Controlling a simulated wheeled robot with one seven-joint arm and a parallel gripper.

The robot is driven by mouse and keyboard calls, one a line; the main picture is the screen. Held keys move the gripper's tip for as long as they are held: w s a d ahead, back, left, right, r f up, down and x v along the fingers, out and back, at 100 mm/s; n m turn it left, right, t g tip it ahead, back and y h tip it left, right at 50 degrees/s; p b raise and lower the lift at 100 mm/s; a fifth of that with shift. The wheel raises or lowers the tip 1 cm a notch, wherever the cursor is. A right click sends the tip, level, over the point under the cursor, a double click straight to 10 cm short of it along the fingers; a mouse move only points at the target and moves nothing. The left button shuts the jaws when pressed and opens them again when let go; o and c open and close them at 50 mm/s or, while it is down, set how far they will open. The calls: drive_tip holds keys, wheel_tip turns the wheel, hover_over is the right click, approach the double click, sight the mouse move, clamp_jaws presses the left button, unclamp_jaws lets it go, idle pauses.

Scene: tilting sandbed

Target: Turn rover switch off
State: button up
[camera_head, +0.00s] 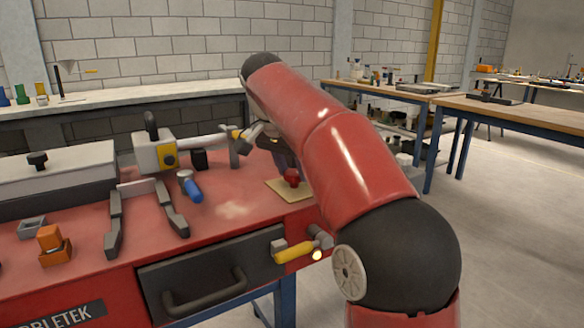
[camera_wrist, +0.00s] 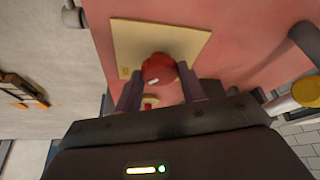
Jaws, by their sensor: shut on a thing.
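The rover switch appears to be a red knob (camera_head: 291,176) on a small beige square plate (camera_head: 280,193), near the right end of the red bench top. In the wrist view the round red knob (camera_wrist: 158,68) has a small white mark and sits at the near edge of the plate (camera_wrist: 140,40). My gripper (camera_wrist: 159,80) is shut on the red knob, with one dark finger on each side. A smaller red piece with a pale cap (camera_wrist: 150,102) shows between the fingers. In the head view my red arm hides part of the gripper.
On the red bench top (camera_head: 235,211) lie a dark two-armed clamp (camera_head: 115,222), a blue-handled tool (camera_head: 192,188) and an orange block (camera_head: 50,237). A yellow handle (camera_head: 293,252) sticks out from the front beside the drawer (camera_head: 205,280). A grey-and-yellow device (camera_head: 155,152) stands behind.

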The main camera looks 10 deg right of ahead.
drive_tip(key=shift+n, duration=0.3)
drive_tip(key=n, duration=0.2)
drive_tip(key=n+t+y, duration=0.1)
drive_tip(key=shift+s+d+n, duration=0.15)
drive_tip(key=shift+d+n, duration=0.05)
drive_tip(key=shift+n, duration=0.2)
drive_tip(key=n+y, duration=0.1)
drive_tip(key=n, duration=0.1)
drive_tip(key=n+y, duration=0.1)
drive_tip(key=n, duration=0.1)
drive_tip(key=shift+d+n+t, duration=0.15)
drive_tip(key=shift+n+t, duration=0.15)
drive_tip(key=shift+t, duration=0.1)
drive_tip(key=n+y, duration=0.1)
drive_tip(key=n, duration=0.3)
drive_tip(key=shift+d+y, duration=0.15)
drive_tip(key=shift+y, duration=0.25)
drive_tip(key=shift+d+n+g+y, duration=0.1)
drive_tip(key=shift+n+g+y, duration=0.25)
drive_tip(key=shift+n, duration=0.85)
drive_tip(key=shift+n+g+y, duration=0.15)
drive_tip(key=shift+n+y, duration=0.3)
drive_tip(key=shift+n, duration=0.75)
drive_tip(key=o, duration=1)
drive_tip(key=shift+c, duration=0.2)
